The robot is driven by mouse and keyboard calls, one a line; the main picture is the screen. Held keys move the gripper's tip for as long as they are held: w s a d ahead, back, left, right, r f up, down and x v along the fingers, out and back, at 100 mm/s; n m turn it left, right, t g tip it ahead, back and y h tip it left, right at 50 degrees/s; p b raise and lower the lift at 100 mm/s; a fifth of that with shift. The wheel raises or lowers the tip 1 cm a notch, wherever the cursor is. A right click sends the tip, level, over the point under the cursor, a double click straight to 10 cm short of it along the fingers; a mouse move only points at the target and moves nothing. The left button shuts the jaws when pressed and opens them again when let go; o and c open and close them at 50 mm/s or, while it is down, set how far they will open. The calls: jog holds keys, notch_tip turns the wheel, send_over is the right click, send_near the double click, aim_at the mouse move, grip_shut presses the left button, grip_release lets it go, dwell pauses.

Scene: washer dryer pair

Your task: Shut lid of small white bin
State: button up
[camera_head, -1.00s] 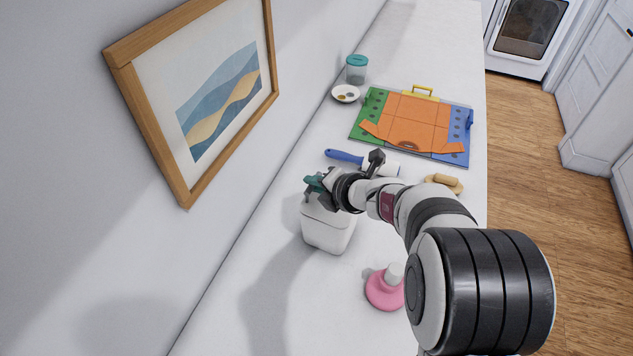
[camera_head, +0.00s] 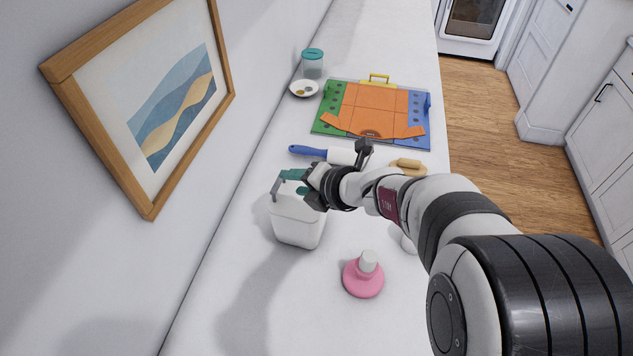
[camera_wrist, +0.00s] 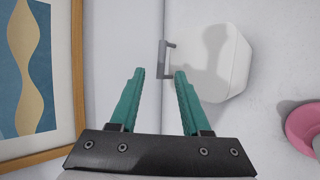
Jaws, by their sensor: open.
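The small white bin (camera_head: 298,226) stands upright on the counter, near the wall. In the wrist view the bin (camera_wrist: 215,65) shows a flat white top with my gripper's shadow on it. A grey bracket-like handle (camera_wrist: 165,60) shows at its left edge. The lid looks down over the bin; whether a small gap is left, I cannot tell. My gripper (camera_head: 291,181) is over the bin's top in the head view. In the wrist view its teal fingers (camera_wrist: 159,72) are apart, with nothing between them, beside the handle. My wrist hides part of the bin's top.
A framed picture (camera_head: 150,100) hangs on the wall at left. The counter's near left part is clear.

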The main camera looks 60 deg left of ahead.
jog(key=v, duration=0.9)
jog(key=w+d+r+n+t+h, duration=0.1)
jog(key=w+d+r+n+h, duration=0.1)
jog(key=d+n, duration=1.05)
jog(key=s+d+f+n+h, duration=0.1)
jog(key=d+n, duration=0.3)
jog(key=d, duration=0.5)
jog(key=s+d+f+n+h, duration=0.1)
jog(key=s+d+n+h, duration=0.2)
jog(key=d, duration=0.6)
jog(key=s+d+f+n+h, duration=0.2)
jog(key=s+d+n, duration=0.2)
jog(key=d, duration=0.5)
jog(key=shift+d+n+t+h, duration=0.2)
jog(key=shift+n+t+h, duration=0.1)
jog(key=shift+n+t, duration=0.15)
